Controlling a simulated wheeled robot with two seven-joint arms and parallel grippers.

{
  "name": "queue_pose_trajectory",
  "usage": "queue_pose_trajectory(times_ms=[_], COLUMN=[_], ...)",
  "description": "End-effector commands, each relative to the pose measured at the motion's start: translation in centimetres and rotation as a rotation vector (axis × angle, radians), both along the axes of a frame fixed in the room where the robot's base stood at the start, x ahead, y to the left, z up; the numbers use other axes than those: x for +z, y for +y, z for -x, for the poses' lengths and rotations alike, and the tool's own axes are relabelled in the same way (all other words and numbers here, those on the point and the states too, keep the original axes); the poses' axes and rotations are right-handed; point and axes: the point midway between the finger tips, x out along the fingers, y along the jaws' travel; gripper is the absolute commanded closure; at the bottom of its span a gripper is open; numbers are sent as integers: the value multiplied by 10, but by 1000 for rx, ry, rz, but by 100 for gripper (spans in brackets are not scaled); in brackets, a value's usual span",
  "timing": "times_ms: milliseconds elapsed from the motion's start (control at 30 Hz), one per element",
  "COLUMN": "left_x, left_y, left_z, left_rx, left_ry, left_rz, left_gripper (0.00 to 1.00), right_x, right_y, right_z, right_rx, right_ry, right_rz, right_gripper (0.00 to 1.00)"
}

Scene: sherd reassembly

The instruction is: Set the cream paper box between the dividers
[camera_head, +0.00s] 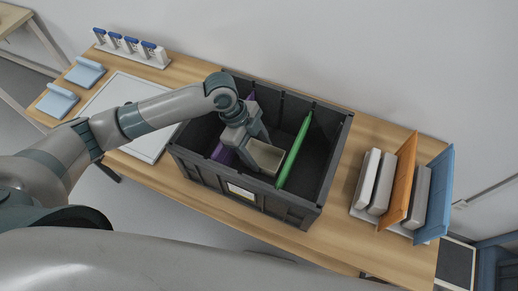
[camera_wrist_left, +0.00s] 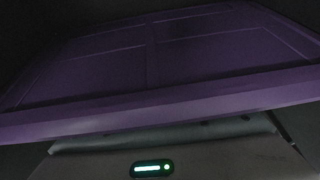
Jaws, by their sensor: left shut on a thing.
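The cream paper box (camera_head: 265,157) is inside the dark grey crate (camera_head: 262,205), low between the purple divider (camera_head: 222,154) on its left and the green divider (camera_head: 294,152) on its right. My left gripper (camera_head: 255,142) reaches down into the crate and is shut on the box. The gripper covers part of the box and of the purple divider. In the left wrist view the purple divider (camera_wrist_left: 160,60) fills most of the picture, and the box is not clearly seen. I cannot tell whether the box touches the crate floor. My right gripper is not in view.
A rack (camera_head: 378,186) on the right holds pale slabs, an orange panel (camera_head: 398,180) and a blue panel (camera_head: 436,190). A white board (camera_head: 120,95), blue-grey pads (camera_head: 58,100) and a stand with blue-topped items (camera_head: 131,46) are at left. The crate's right compartment looks empty.

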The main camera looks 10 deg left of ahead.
Motion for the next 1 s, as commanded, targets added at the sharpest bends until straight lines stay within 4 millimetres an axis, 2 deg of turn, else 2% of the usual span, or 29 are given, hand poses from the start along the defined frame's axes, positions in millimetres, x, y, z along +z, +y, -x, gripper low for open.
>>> queue_pose_trajectory(times_ms=[100,367,400,467,500,800,1000], left_x=[-1,-3,-4,-3,-3,-2,7], left_y=[0,0,0,0,0,0,3], left_z=[0,0,0,0,0,0,-1], left_rx=[-1,-1,-1,-1,-1,-1,-1], left_ry=[0,0,1,0,0,0,-3], left_rz=[0,0,0,0,0,0,0], left_gripper=[61,61,38,23,21,21,21], right_x=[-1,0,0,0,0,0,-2], right_y=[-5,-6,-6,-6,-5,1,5], right_z=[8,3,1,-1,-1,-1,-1], right_rx=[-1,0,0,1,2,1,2], right_ry=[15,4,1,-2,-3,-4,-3], right_rz=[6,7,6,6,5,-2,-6], right_gripper=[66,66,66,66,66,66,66])
